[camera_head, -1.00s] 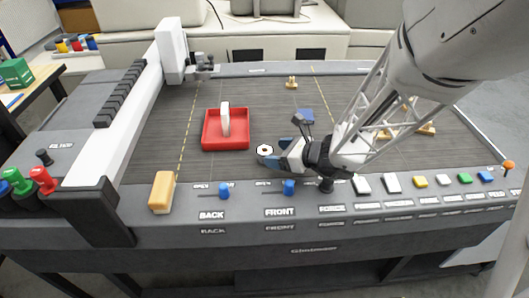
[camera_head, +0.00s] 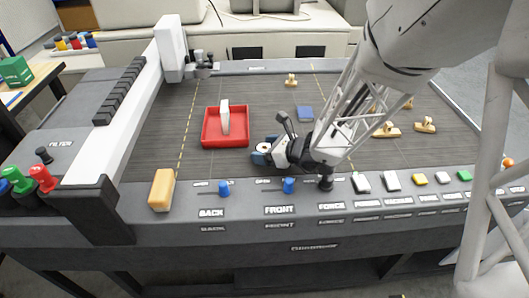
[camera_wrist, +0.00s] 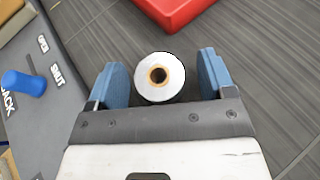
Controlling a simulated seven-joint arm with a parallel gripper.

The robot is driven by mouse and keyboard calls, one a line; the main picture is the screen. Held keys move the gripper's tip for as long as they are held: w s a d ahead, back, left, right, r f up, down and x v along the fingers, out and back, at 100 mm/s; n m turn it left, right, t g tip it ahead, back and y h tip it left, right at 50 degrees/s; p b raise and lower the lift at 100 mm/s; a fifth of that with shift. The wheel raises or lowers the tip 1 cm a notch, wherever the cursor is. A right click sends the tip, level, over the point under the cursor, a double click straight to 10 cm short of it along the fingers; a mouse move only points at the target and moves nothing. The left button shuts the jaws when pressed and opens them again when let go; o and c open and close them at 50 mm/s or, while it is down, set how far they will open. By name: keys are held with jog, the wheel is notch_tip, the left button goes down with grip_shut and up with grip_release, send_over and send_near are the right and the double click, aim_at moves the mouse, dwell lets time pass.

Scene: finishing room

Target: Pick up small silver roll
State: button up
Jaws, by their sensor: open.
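The small silver roll (camera_wrist: 160,78) is a pale, whitish roll with a brown core around a dark hole. It stands on the dark work surface, with its end facing up in the wrist view. My gripper (camera_wrist: 160,84) is open, with a blue finger on each side of the roll. Small gaps show between the roll and both fingers. In the head view, my gripper (camera_head: 263,151) lies low over the table, and the roll (camera_head: 264,148) shows between the fingers, partly hidden by them.
Blue knobs (camera_head: 289,186) and coloured buttons line the front edge.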

jog(key=shift+a, duration=0.15)
jog(key=shift+f, duration=0.1)
jog(key=shift+c, duration=0.2)
jog(key=c, duration=1)
